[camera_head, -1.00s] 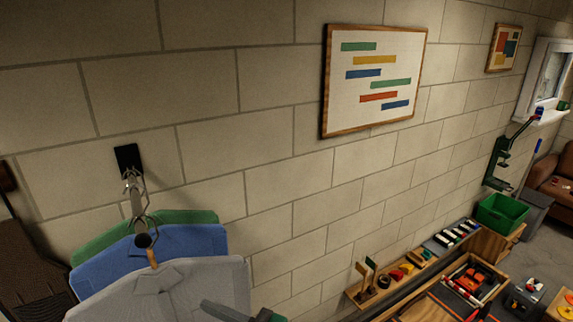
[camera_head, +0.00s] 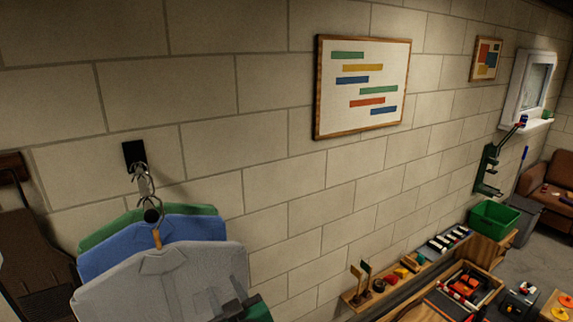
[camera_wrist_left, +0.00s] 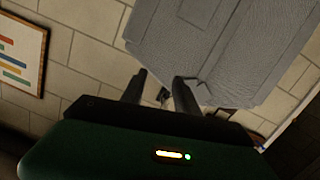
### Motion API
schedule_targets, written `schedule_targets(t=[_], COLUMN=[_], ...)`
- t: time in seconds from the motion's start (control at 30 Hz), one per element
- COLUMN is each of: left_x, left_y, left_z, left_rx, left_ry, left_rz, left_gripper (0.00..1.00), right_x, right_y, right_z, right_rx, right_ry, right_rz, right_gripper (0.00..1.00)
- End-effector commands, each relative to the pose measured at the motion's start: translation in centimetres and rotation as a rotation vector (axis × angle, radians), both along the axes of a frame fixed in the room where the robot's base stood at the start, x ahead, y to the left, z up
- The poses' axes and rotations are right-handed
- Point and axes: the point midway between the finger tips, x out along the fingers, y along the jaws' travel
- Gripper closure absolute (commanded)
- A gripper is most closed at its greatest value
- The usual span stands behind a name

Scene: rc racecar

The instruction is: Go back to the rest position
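My left gripper (camera_head: 236,307) shows at the bottom of the head view, at the lower right edge of the grey garment-shaped piece (camera_head: 160,285). In the left wrist view the left gripper's two dark fingers (camera_wrist_left: 160,80) stand apart with a gap and nothing clearly held between them. The grey piece (camera_wrist_left: 215,45) fills the upper middle there, beyond the fingertips. I cannot tell whether a finger touches it. My right gripper is not in view.
Behind the grey piece hang a blue one (camera_head: 130,255) and a green one (camera_head: 105,236), below a wall hook (camera_head: 134,152). A framed board (camera_head: 362,86) is on the wall. A green bin (camera_head: 494,215) and a wooden shelf (camera_head: 365,296) are at the right.

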Motion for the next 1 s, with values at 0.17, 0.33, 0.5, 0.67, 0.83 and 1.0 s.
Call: schedule_targets(t=[0.17,0.33,0.5,0.67,0.83,1.0], left_x=[1.2,-6.8,-16.1,-20.0,-20.2,-20.2], left_y=[-1.2,0.5,4.7,6.7,6.8,6.8], left_z=[-9.4,-22.0,-28.4,-29.8,-29.8,-29.8], left_rx=[-0.066,-0.113,-0.128,-0.128,-0.126,-0.126], left_ry=[0.221,0.699,1.075,1.222,1.234,1.231], left_rz=[-0.335,-0.565,-0.582,-0.565,-0.564,-0.566], left_gripper=[0.63,0.63,0.63,0.63,0.63,0.63], right_x=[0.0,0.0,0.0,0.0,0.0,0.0], right_y=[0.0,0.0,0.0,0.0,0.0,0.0], right_z=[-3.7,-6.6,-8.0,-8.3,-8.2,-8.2], right_rx=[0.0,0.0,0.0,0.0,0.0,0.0], right_ry=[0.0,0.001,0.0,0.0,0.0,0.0], right_rz=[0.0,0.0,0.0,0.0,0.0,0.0], right_gripper=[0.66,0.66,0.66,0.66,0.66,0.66])
